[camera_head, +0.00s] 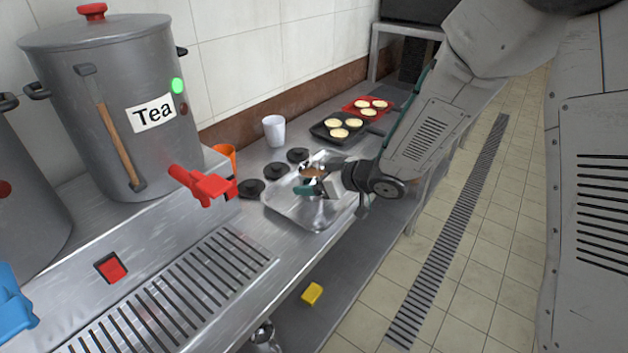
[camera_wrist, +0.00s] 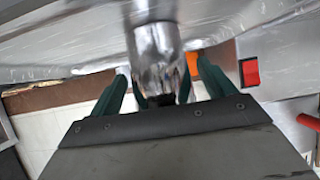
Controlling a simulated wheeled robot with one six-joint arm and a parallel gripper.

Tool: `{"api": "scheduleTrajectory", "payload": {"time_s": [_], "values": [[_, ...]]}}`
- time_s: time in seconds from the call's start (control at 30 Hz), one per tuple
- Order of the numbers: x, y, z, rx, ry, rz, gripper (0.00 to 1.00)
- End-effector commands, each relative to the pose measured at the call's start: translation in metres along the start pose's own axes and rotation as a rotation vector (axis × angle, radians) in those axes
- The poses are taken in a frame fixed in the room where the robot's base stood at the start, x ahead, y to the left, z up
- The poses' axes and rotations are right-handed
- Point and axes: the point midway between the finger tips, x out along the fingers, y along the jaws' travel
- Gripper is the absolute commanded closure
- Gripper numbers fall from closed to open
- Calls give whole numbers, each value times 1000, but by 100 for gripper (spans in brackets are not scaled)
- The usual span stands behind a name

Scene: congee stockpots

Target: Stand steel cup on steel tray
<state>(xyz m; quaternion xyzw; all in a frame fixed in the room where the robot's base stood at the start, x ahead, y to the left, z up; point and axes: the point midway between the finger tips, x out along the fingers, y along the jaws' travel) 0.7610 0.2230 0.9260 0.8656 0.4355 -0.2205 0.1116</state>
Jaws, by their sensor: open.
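The steel cup (camera_head: 313,171), with brown liquid at its top, is at the steel tray (camera_head: 290,212) on the counter. It looks upright in the body camera view, partly hidden by my gripper; its base is hidden, so I cannot tell whether it rests on the tray floor. My gripper (camera_head: 318,188) is low over the tray at the cup. In the wrist view the shiny cup (camera_wrist: 155,50) is between the green fingers of my gripper (camera_wrist: 160,85), which are open on either side of it.
Black round knobs or lids (camera_head: 276,171) and a white cup (camera_head: 274,131) stand behind the tray. An orange cup (camera_head: 225,153) is to the left. Pans of pale cakes (camera_head: 338,128) are beyond. A grey Tea urn (camera_head: 110,100) with a red tap (camera_head: 205,185) is left, above a drain grille (camera_head: 180,290).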

Motion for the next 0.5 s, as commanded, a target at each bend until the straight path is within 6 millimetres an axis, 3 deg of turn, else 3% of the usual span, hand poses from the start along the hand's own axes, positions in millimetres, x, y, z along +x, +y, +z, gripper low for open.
{"api": "scheduleTrajectory", "payload": {"time_s": [0.3,0.5], "values": [[-67,1,-1,0,2,4,18],[-100,1,0,0,1,2,18]]}}
